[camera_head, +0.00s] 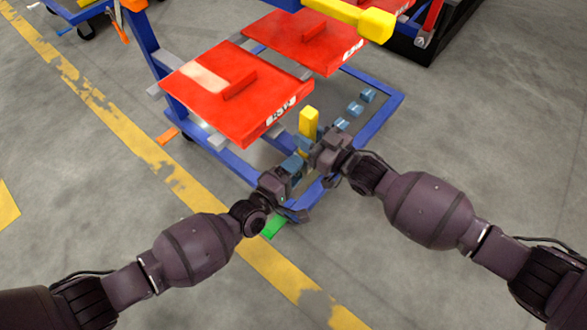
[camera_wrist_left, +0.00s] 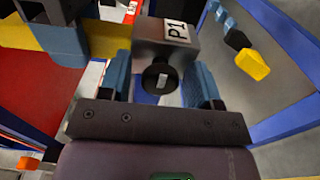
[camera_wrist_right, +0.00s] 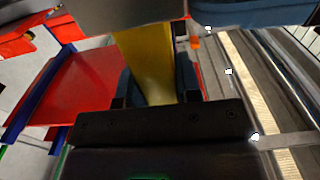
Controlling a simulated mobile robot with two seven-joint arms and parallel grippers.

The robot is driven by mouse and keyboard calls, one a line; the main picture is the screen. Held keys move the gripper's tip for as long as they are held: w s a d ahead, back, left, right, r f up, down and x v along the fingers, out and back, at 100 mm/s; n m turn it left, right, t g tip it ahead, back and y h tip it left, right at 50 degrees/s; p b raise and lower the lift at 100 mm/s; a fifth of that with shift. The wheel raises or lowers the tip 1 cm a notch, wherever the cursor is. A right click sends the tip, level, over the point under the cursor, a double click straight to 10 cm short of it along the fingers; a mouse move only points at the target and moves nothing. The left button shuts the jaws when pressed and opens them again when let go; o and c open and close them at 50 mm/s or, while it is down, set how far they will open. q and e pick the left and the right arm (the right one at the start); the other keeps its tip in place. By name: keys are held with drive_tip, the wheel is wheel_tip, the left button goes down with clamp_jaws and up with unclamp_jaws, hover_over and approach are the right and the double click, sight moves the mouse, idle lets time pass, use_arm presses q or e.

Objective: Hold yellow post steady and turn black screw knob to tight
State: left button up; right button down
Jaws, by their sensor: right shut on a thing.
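The yellow post (camera_head: 309,122) stands upright at the cart's near side. My right gripper (camera_head: 314,143) is shut on it; in the right wrist view the post (camera_wrist_right: 147,62) runs between the fingers. The black screw knob (camera_wrist_left: 160,77) sticks out of a grey block labelled P1 (camera_wrist_left: 172,40). In the left wrist view, my left gripper's blue fingers (camera_wrist_left: 160,82) stand on both sides of the knob, with a visible gap at each side. My left gripper (camera_head: 288,170) is thus open around the knob. The knob is hidden in the head view.
Red panels (camera_head: 240,92) lie on the blue cart frame (camera_head: 372,133) just behind the grippers. Several small blue blocks (camera_head: 355,108) sit along the frame. A horizontal yellow bar (camera_head: 355,18) crosses above at the back.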

use_arm(q)
drive_tip(key=c, duration=0.8)
drive_tip(key=shift+m, duration=0.4)
drive_tip(key=m, duration=1.3)
drive_tip(key=shift+m, duration=2)
